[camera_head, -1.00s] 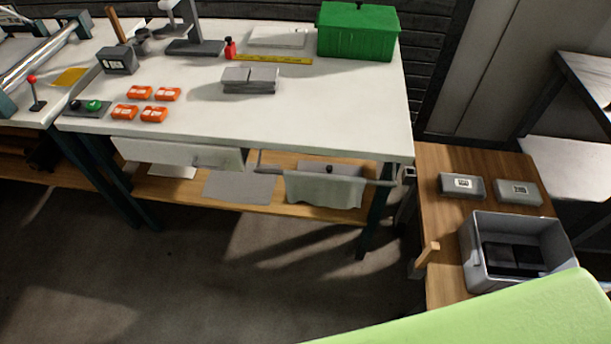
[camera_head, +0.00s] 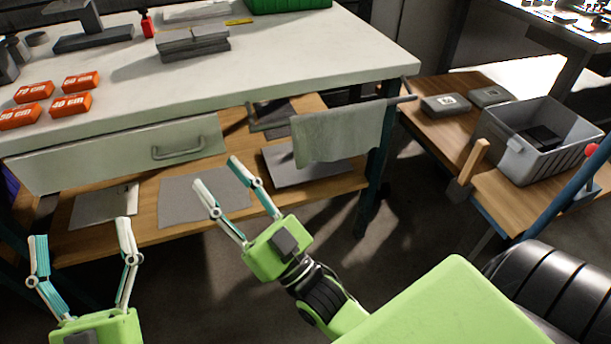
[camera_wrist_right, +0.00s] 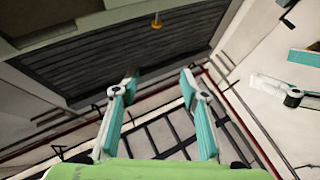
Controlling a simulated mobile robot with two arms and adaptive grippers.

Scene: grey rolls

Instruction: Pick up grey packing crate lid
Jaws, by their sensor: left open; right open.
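I cannot tell for sure which is the crate lid. The open grey crate (camera_head: 552,150) stands on the low wooden table at right. My left gripper (camera_head: 80,228) is open and empty at lower left. My right gripper (camera_head: 218,172) is open and empty, its fingertips overlapping the thin sheet in the picture; contact cannot be told. The right wrist view shows its empty fingers (camera_wrist_right: 158,74).
The white workbench top (camera_head: 280,65) overhangs the shelf, with a drawer (camera_head: 120,155) below it. A wooden post (camera_head: 474,160) rises at the low table's edge. Small grey boxes (camera_head: 445,104) stand beside the crate. Bare floor (camera_head: 400,225) lies in front of the shelf.

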